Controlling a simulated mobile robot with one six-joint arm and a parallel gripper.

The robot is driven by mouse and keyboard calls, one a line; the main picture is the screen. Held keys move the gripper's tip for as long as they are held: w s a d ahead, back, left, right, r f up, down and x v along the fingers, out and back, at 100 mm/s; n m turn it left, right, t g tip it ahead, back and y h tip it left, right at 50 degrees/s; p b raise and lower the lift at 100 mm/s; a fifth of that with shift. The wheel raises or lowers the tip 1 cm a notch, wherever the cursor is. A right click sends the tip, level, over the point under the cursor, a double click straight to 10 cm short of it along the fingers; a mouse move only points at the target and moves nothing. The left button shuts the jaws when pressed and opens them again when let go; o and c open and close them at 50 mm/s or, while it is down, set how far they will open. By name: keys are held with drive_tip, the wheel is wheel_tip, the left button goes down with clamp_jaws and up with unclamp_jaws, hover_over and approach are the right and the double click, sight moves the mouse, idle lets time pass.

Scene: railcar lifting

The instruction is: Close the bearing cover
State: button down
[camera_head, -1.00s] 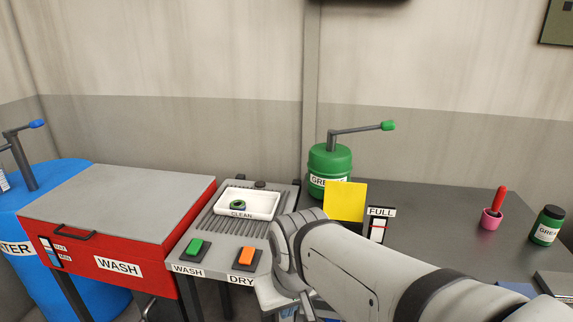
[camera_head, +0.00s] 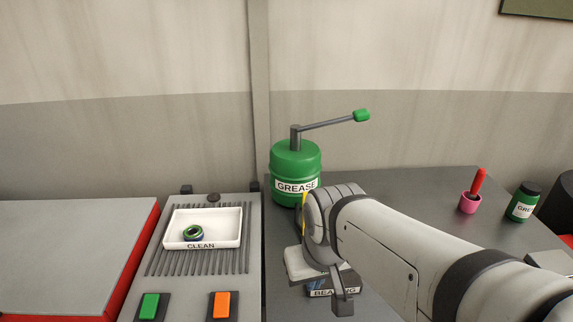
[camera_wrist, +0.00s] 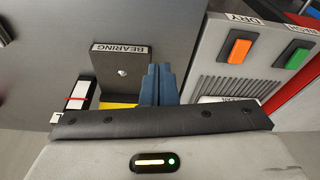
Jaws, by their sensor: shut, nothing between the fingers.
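The bearing unit shows in the wrist view as a grey face with a BEARING label and a small silver knob (camera_wrist: 122,72). In the head view its BEARING label (camera_head: 335,292) shows below my wrist, with the rest mostly hidden. A yellow panel (camera_wrist: 118,102) shows at the unit's edge in the wrist view; in the head view only a thin yellow sliver (camera_head: 305,212) is visible beside my arm. Whether it is the cover, and its exact angle, I cannot tell. My gripper (camera_wrist: 158,72) has its blue fingers shut and empty, beside the unit; contact is unclear.
A green grease drum (camera_head: 296,165) with a lever stands behind my wrist. Left are a CLEAN tray (camera_head: 230,214) holding a ring, and green and orange buttons (camera_head: 222,305). A pink cup (camera_head: 469,203) and grease jar (camera_head: 521,203) stand right. A switch (camera_wrist: 78,95) is beside the unit.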

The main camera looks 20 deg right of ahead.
drive_tip(key=w+d+r+m+p, duration=0.1)
drive_tip(key=w+d+r, duration=0.25)
drive_tip(key=w, duration=0.55)
drive_tip(key=w+d+r+p, duration=0.2)
drive_tip(key=w+d+r, duration=0.15)
drive_tip(key=w, duration=0.45)
drive_tip(key=w+d+m+g+p, duration=0.1)
drive_tip(key=w+d, duration=0.2)
drive_tip(key=w, duration=0.5)
drive_tip(key=w+d+g+p, duration=0.1)
drive_tip(key=w+d, duration=0.3)
drive_tip(key=w, duration=0.4)
wheel_tip(320, 180, down, 9)
drive_tip(key=s+p, duration=0.2)
drive_tip(key=shift+s+a+f, duration=0.15)
drive_tip(key=shift+s, duration=0.1)
drive_tip(key=shift+s, duration=0.1)
